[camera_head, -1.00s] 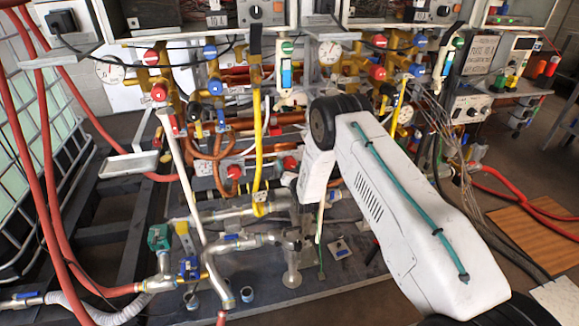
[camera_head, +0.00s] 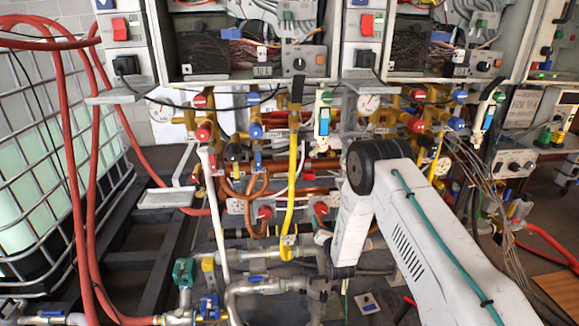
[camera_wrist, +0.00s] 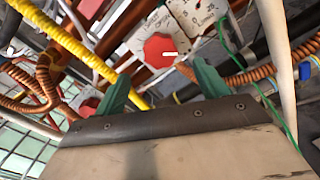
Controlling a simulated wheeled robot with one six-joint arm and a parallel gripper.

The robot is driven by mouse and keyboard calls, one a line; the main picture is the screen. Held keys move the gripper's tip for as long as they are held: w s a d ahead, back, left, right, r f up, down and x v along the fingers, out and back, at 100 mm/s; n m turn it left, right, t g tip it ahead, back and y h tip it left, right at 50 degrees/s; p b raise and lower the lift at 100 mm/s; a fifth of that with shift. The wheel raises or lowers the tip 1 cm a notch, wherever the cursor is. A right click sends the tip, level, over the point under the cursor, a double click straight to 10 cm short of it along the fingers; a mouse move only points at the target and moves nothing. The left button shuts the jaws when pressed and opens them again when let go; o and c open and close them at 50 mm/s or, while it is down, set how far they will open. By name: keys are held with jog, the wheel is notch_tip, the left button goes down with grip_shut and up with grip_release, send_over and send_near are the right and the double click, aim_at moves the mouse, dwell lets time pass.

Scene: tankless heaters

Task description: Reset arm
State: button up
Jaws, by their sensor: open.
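My gripper (camera_wrist: 161,78) is open in the wrist view. Its two green fingers stand apart with nothing held between them. A red knob (camera_wrist: 159,50) on a white dial plate (camera_wrist: 196,14) shows just beyond the gap. I cannot tell how far it is from the fingertips. In the head view my white arm (camera_head: 425,240) reaches in from the lower right and bends down at a black joint (camera_head: 375,165). My gripper is hidden there behind the arm and pipework.
Yellow hose (camera_wrist: 70,42) and orange corrugated pipe (camera_wrist: 265,75) lie close around my gripper. In the head view, brass valves, copper pipes and a yellow hose (camera_head: 291,180) crowd the rack. A caged tank (camera_head: 50,150) and red hoses (camera_head: 68,150) stand left. Open cabinets (camera_head: 245,75) are above.

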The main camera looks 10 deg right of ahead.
jog(key=s+f+m+g, duration=0.75)
jog(key=m+g, duration=0.25)
jog(key=m, duration=0.2)
jog(key=s+d+r+m+g, duration=0.1)
jog(key=s+r+m+g, duration=0.2)
jog(key=s+r+m, duration=0.6)
jog(key=s+d+r+m+g, duration=0.2)
jog(key=s+r+m, duration=0.7)
jog(key=s+r, duration=2.8)
jog(key=shift+s+r+m+g, duration=0.35)
jog(key=shift+s+g, duration=0.2)
jog(key=shift+g, duration=0.25)
jog(key=shift+d, duration=0.1)
